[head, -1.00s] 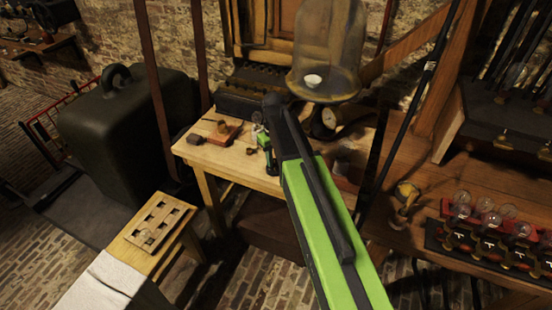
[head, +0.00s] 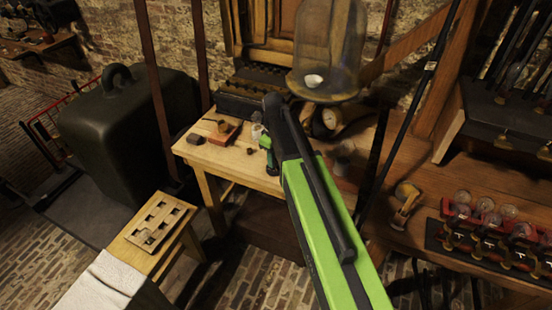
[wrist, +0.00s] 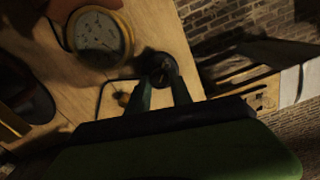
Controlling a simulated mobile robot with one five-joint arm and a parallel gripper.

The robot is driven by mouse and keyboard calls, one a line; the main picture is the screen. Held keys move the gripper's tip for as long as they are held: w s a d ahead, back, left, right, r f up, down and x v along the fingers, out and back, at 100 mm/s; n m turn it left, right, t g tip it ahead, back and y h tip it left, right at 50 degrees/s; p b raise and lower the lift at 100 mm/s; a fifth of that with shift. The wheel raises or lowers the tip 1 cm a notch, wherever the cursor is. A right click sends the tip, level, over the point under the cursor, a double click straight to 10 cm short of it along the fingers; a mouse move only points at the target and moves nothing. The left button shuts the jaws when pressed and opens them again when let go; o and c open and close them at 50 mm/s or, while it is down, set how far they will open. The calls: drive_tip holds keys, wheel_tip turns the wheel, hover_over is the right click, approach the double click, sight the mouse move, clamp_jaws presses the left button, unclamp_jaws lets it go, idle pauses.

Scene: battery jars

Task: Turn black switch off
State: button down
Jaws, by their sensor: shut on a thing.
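The black switch (wrist: 158,64) is a small round dark knob on the pale wooden table, seen in the wrist view just past my fingertips. My gripper (wrist: 162,84) has its two dark green fingers at the knob's near edge, shut on it. The switch's on or off position is too dark to read. In the head view my gripper (head: 270,160) is low over the right part of the small table (head: 228,165), and my arm hides the switch.
A brass-rimmed dial (wrist: 100,38) lies close beside the switch, with a thin dark wire near it. A glass dome (head: 328,50) stands behind my arm. A red-brown block with a small knob (head: 222,132) sits left on the table. Bulbs (head: 485,207) line the right bench.

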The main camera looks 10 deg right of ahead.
drive_tip(key=shift+s, duration=0.15)
drive_tip(key=c, duration=1.1)
unclamp_jaws()
drive_tip(key=shift+c, duration=0.2)
drive_tip(key=shift+r, duration=0.15)
wheel_tip(320, 180, up, 17)
drive_tip(key=p, duration=1.7)
